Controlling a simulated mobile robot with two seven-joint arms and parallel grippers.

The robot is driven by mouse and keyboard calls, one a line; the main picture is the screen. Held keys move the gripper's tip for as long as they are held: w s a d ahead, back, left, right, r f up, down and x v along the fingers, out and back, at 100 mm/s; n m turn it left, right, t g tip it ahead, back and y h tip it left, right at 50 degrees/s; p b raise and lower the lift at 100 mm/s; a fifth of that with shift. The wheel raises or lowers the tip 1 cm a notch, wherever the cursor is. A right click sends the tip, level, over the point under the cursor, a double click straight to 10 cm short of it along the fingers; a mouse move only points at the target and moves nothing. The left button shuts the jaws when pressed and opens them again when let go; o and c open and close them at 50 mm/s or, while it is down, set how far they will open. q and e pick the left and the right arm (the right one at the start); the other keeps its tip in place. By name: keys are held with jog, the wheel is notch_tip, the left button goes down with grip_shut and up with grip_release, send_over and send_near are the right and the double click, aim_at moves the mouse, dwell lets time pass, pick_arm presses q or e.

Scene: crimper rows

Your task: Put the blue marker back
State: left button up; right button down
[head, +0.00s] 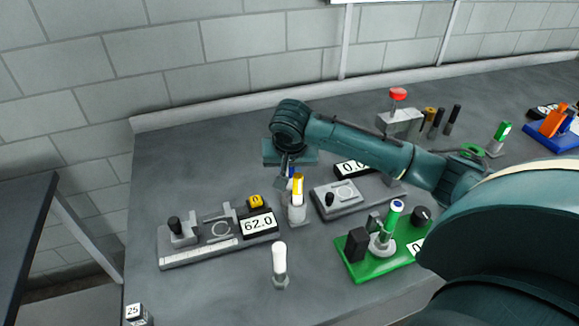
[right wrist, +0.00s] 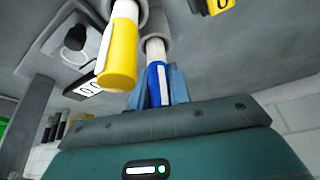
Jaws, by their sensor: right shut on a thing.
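The blue marker (right wrist: 158,85) has a blue cap with a white stripe and a white body. My right gripper (right wrist: 158,92) is shut on its cap. In the head view the right gripper (head: 287,182) is behind the yellow marker (head: 298,188), and only a bit of blue shows. In the right wrist view the blue marker's body end is at a grey holder (right wrist: 154,20); I cannot tell how deep it sits. The yellow marker (right wrist: 118,55) stands in a cup right beside it. The left gripper is out of view.
A gauge fixture with a 62.0 display (head: 258,225) is left of the holder. A grey fixture (head: 340,197) is close on the right. A green base (head: 375,265) and a white-capped item (head: 279,260) stand in front.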

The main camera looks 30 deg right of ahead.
jog(key=shift+f, duration=0.1)
jog(key=c, duration=1.3)
grip_release()
jog(key=v, duration=1.2)
jog(key=shift+w, duration=0.1)
